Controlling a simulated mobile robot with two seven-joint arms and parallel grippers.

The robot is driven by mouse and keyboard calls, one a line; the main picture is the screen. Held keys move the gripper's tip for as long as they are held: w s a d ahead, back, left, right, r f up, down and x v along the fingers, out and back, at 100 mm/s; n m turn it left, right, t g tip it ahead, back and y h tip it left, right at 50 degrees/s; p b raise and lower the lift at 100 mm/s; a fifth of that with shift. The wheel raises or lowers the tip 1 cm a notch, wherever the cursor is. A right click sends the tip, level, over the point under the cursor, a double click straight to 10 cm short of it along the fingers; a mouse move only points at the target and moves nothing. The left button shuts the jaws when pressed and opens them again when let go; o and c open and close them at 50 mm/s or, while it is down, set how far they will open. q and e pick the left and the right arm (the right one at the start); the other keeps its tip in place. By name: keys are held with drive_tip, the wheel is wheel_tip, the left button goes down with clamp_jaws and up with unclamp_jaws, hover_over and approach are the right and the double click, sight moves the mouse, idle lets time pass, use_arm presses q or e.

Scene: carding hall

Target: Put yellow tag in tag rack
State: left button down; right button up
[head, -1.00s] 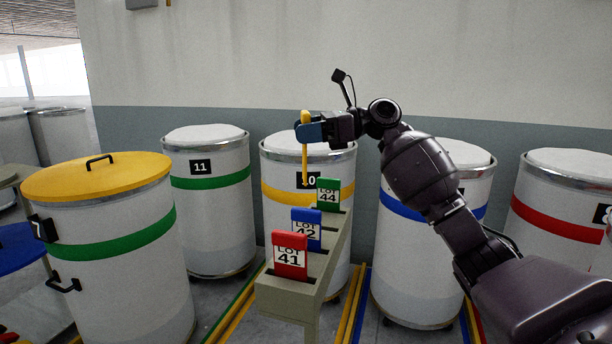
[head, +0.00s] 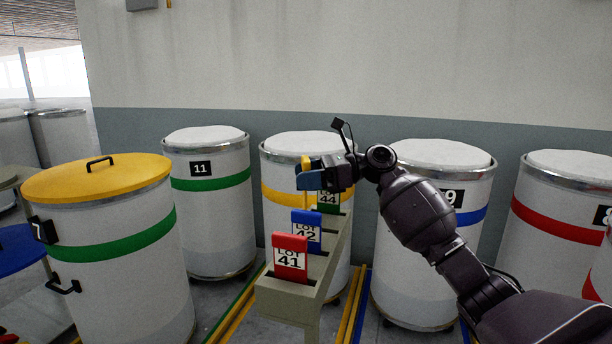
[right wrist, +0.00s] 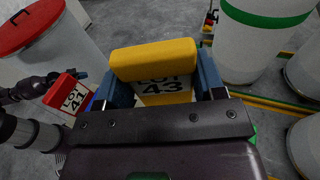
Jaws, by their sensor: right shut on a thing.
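The yellow tag (head: 306,163) is in my right gripper (head: 309,178), whose blue fingers are shut on it. In the right wrist view the tag (right wrist: 155,62) reads LOT 43 and sits between the fingers (right wrist: 165,88). The tag rack (head: 290,292) is a narrow grey-green stepped stand. It holds a red LOT 41 tag (head: 290,258), a blue LOT 42 tag (head: 306,230) and a green LOT 44 tag (head: 328,200). The gripper is over the rack between the blue and green tags. Whether the yellow tag's lower end is in a slot is hidden.
White drums stand around the rack: drum 11 (head: 212,230) at left, a yellow-banded drum (head: 275,215) behind, and drum 9 (head: 405,255) at right. A yellow-lidded drum (head: 110,260) is nearer at left. A wall (head: 340,60) closes the back.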

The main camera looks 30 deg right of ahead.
drive_tip(key=shift+f+p, duration=0.35)
drive_tip(key=shift+p, duration=0.05)
drive_tip(key=shift+f, duration=0.2)
drive_tip(key=o, duration=1.2)
drive_tip(key=shift+c, duration=0.2)
drive_tip(key=r+b+v, duration=0.1)
drive_tip(key=b+v, duration=0.1)
drive_tip(key=v, duration=1)
